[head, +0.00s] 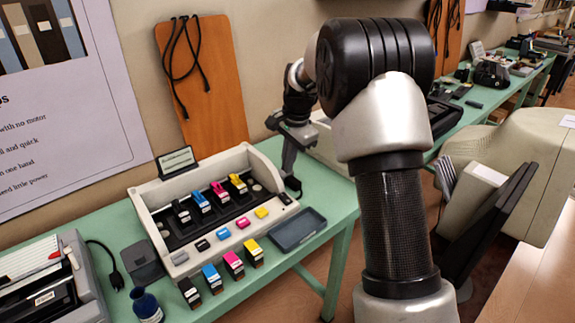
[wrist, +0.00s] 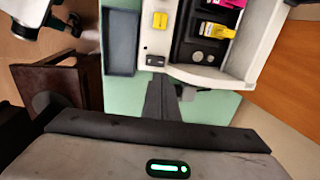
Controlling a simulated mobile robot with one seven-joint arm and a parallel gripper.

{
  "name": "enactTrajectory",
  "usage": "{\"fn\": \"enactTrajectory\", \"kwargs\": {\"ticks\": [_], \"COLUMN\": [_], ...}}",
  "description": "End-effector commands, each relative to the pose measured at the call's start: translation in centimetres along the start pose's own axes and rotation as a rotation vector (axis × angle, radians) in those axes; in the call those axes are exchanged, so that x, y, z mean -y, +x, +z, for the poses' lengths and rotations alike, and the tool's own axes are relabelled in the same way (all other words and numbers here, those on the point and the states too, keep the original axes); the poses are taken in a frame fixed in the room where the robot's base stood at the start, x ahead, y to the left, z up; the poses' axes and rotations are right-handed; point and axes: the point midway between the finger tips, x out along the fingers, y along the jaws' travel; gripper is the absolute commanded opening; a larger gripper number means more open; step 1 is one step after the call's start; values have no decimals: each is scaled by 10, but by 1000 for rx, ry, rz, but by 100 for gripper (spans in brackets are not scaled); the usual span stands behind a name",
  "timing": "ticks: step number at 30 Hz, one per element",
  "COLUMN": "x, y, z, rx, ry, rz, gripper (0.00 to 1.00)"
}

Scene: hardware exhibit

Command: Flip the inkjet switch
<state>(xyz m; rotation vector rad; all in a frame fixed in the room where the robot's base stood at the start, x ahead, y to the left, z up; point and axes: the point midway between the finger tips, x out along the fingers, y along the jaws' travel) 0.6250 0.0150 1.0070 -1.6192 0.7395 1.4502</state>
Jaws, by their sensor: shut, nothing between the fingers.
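The inkjet printer (head: 148,220) is a cream open-topped unit on the green table in the head view, with black, blue, magenta and yellow cartridges inside. A small dark switch (head: 286,199) sits at the right end of its front ledge. It also shows in the wrist view (wrist: 155,61), just beyond my fingertips. My gripper (head: 292,184) is shut and empty beside the printer's right end, close to the switch. In the wrist view my gripper (wrist: 164,88) points at the printer's edge near the switch. I cannot tell whether the fingers touch it.
A dark blue-grey tray (head: 298,230) lies on the table right of the printer front. Several small ink cartridges (head: 233,265) stand along the front. A small sign (head: 177,162) stands behind. Another printer (head: 60,285) is at left, and a beige monitor (head: 510,175) at right.

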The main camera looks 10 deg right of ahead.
Motion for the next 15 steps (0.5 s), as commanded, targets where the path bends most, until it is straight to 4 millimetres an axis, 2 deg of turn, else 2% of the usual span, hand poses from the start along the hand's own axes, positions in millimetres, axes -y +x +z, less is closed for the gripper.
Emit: {"fn": "enactTrajectory", "kwargs": {"ticks": [1,6,12,15], "x": [-1,-1,-1,0], "y": [14,51,87,99], "z": [0,0,0,0], "rx": [2,2,1,1], "ry": [0,0,0,1], "rz": [3,2,1,1], "gripper": [0,0,0,0]}}
